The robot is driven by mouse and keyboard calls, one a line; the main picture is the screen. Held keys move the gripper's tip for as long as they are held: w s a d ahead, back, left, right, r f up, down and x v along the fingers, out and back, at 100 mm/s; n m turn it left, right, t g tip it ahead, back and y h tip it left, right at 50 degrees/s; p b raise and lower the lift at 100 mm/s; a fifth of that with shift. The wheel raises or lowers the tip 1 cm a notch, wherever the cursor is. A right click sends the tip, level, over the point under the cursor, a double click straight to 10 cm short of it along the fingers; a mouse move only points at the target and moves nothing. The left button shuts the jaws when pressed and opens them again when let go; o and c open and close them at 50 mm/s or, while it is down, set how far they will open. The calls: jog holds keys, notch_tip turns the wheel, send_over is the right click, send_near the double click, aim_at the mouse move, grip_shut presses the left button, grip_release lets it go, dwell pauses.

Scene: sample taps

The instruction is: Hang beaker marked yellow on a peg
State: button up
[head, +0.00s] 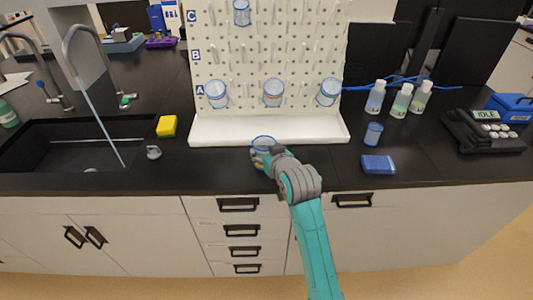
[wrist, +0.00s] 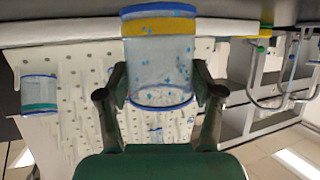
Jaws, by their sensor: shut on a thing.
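The yellow-marked beaker (wrist: 160,62) is clear with blue specks, a blue rim and a yellow band in the wrist view. My gripper (wrist: 160,85) is shut on it, with one finger on each side. In the head view my gripper (head: 270,158) holds the beaker (head: 263,141) low, in front of the pegboard's white ledge (head: 225,131); my gripper partly hides it. The white pegboard (head: 255,65) has rows of pegs marked A, B and C. Three beakers (head: 216,93) (head: 273,93) (head: 329,92) hang along row A, and one (head: 241,12) hangs in row C.
Row B pegs look free. A small blue-rimmed beaker (head: 373,134), a blue sponge-like block (head: 378,165) and several bottles (head: 400,101) stand right of the board. A yellow sponge (head: 167,126), a grey knob (head: 153,152) and a black sink (head: 60,145) are left.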

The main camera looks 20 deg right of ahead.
jog(key=shift+f, duration=0.4)
jog(key=shift+f, duration=0.15)
jog(key=o, duration=1.1)
jog(key=shift+s+r, duration=0.15)
jog(key=shift+r, duration=0.05)
jog(key=v, duration=1.1)
jog(key=shift+s, duration=0.35)
jog(key=shift+r, duration=0.1)
